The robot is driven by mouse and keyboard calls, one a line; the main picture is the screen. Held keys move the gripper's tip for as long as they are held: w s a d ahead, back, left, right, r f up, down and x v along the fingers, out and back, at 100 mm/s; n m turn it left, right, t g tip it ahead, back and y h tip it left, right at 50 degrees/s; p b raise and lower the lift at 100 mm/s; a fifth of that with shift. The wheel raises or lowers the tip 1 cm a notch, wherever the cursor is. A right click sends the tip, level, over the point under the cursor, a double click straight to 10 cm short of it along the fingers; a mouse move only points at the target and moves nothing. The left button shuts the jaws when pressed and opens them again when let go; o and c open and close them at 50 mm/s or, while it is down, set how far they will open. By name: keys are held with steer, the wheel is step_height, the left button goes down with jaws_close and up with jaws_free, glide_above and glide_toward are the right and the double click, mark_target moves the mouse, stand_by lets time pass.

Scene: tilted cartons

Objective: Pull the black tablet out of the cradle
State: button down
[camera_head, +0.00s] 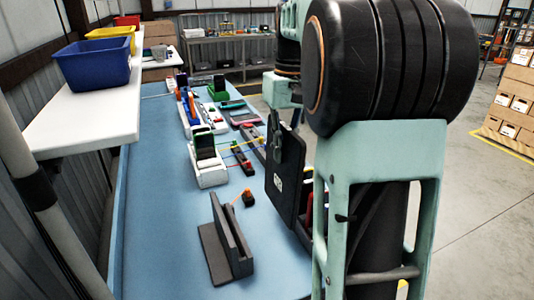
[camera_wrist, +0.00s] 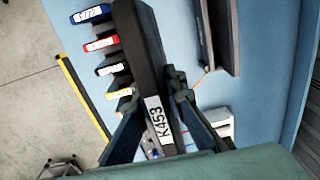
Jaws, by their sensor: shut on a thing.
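My gripper (camera_wrist: 155,92) is shut on a black tablet (camera_wrist: 148,60), with a finger on each side of it. The tablet carries a white label reading K453. In the head view the tablet (camera_head: 286,172) hangs upright in the air, right of the dark grey slotted cradle (camera_head: 215,262) and apart from it. The slot of this cradle looks empty. The cradle also shows at the top of the wrist view (camera_wrist: 222,35). My arm hides part of the tablet's right side in the head view.
A white holder (camera_head: 210,177) with a dark slab in it stands farther back on the blue table (camera_head: 165,220). A small dark block (camera_head: 248,197) with an orange cord lies between. Several coloured labelled pieces, one red (camera_wrist: 102,46), line the wrist view's left. Blue bin (camera_head: 92,65) stands on a shelf.

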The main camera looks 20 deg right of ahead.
mark_target(287, 126)
steer(key=shift+d, duration=0.4)
steer(key=shift+r+p, duration=0.85)
steer(key=shift+p, duration=0.05)
stand_by(0.5)
step_height(287, 126, up, 7)
steer(key=p, duration=0.7)
steer(key=shift+r, duration=0.2)
steer(key=shift+f, duration=0.1)
